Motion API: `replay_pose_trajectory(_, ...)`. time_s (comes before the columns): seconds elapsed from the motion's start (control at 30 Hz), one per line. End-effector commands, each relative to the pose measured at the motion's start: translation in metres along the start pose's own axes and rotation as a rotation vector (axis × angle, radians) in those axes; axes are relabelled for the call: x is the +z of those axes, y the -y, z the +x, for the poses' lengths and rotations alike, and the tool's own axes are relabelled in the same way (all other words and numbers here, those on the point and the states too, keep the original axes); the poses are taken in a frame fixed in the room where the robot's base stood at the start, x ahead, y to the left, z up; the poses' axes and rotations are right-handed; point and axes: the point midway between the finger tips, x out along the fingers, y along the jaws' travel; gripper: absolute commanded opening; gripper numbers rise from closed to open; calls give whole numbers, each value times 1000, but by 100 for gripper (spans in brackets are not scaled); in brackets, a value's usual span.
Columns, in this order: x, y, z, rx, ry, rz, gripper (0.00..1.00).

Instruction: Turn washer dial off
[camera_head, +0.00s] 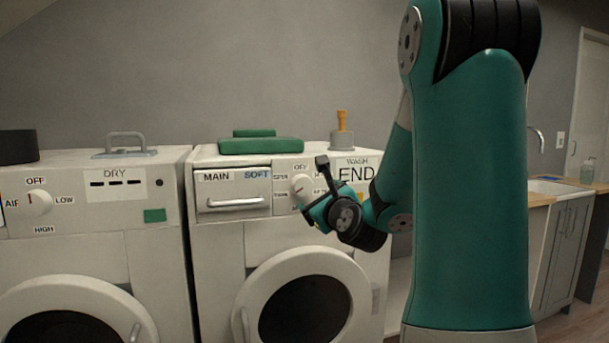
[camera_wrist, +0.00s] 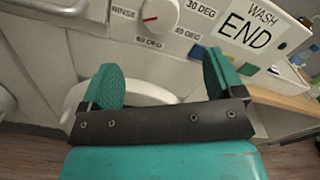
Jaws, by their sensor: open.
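The washer (camera_head: 222,242) is the white machine in the middle of the head view, with a "WASH END" sign on its panel. Its dial (camera_head: 302,187) is a round white knob, partly hidden by my gripper and wrist. In the wrist view the dial (camera_wrist: 161,15) shows at the top with a red pointer mark, among labels such as "RINSE", "30 DEG", "40 DEG" and "60 DEG". My gripper (camera_wrist: 165,85) is open and empty, its two green pads apart. The dial lies beyond the fingertips, and nothing is between the pads but the washer's front behind them.
A dryer (camera_head: 150,240) with its own dial (camera_head: 39,203) stands at the left. The washer's detergent drawer (camera_head: 233,203) is left of its dial. Green folded items (camera_head: 260,146) and a grey container with an orange handle (camera_head: 342,138) are on top. A sink counter (camera_head: 548,190) is at the right.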

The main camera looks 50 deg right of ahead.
Motion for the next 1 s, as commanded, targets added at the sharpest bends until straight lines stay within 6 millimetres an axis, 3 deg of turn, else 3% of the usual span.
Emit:
replay_pose_trajectory(0.1, 4, 4, 11, -2, -11, 5, 87)
replay_pose_trajectory(0.4, 1, 1, 80, -2, -2, 0, 87)
replay_pose_trajectory(0.6, -1, 1, 112, -3, -4, 0, 87)
replay_pose_trajectory(0.8, -2, 0, 125, -4, -4, 1, 87)
replay_pose_trajectory(1.0, -2, 0, 126, -4, -5, 1, 87)
